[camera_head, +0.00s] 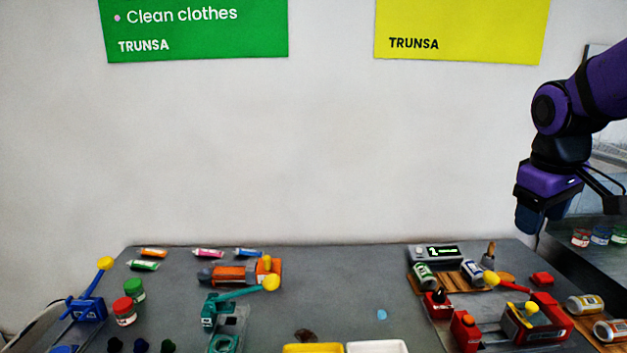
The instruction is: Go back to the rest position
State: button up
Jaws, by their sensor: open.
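My purple and black arm reaches in from the upper right. My gripper (543,212) hangs in the air at the right, pointing down, above and behind the right back corner of the grey table (330,275). It is open, and nothing shows between its fingers. The fingers are partly hidden by its own dark body. It touches nothing on the table.
The table holds small tubes (208,253), jars (124,311), an orange machine (245,272), a teal lever device (225,312), red devices (535,318), cans (585,305) and a display box (436,252). Yellow (313,348) and white (377,346) trays sit in front. The table's middle is mostly clear.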

jog(key=s+a+r+m+t+y, duration=0.1)
jog(key=s+a, duration=0.2)
jog(key=s, duration=0.4)
jog(key=s+a+r+m+t, duration=0.2)
jog(key=s+a, duration=0.2)
jog(key=s, duration=0.4)
jog(key=shift+s+m+t+y, duration=0.2)
jog(key=shift+m+t+y, duration=0.1)
jog(key=shift+y, duration=0.1)
